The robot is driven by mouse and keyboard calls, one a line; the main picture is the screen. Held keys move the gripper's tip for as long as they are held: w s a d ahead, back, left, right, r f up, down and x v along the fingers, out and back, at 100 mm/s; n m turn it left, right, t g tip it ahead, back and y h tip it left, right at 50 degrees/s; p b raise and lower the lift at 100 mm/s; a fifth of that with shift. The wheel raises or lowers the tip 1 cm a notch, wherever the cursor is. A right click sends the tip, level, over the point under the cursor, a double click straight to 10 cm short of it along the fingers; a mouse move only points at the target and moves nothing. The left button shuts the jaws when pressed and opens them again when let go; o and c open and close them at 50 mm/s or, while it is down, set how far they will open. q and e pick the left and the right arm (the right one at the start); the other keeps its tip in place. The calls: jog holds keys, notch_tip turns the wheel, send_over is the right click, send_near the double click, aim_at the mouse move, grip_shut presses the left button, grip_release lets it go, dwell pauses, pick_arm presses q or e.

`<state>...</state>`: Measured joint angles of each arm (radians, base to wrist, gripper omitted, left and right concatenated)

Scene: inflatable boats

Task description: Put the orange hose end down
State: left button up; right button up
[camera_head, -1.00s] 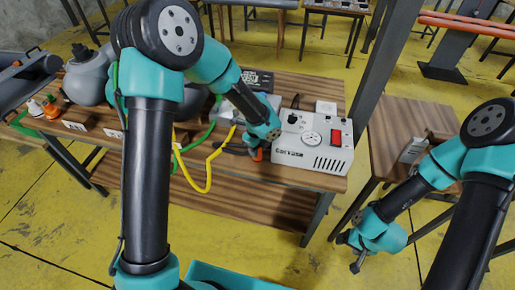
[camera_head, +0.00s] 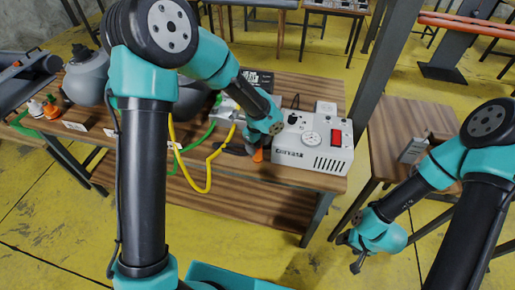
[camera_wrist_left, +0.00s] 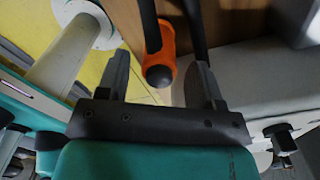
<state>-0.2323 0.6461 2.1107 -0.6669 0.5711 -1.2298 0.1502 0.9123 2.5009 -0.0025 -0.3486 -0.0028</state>
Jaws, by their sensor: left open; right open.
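The orange hose end (camera_head: 257,155) is low at the front of the wooden table (camera_head: 230,205), left of the white pump box (camera_head: 312,145). My left gripper (camera_head: 256,143) is just above it. In the left wrist view the orange piece (camera_wrist_left: 164,45), with a dark round tip, lies between the two spread fingers of the left gripper (camera_wrist_left: 162,76), with gaps at both sides. Whether it rests on the table is hard to see. My right gripper (camera_head: 351,254) is open and empty, hanging over the yellow floor.
A yellow hose (camera_head: 208,178) loops over the table's front edge beside a green hose (camera_head: 187,175). Grey rounded vessels (camera_head: 88,78) and small bottles (camera_head: 50,107) stand at the left. A smaller wooden table (camera_head: 400,115) is at the right.

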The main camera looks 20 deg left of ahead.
pick_arm(q)
notch_tip(320, 180, up, 10)
jog(key=shift+f, duration=0.15)
jog(key=shift+s, duration=0.1)
dwell(1.1)
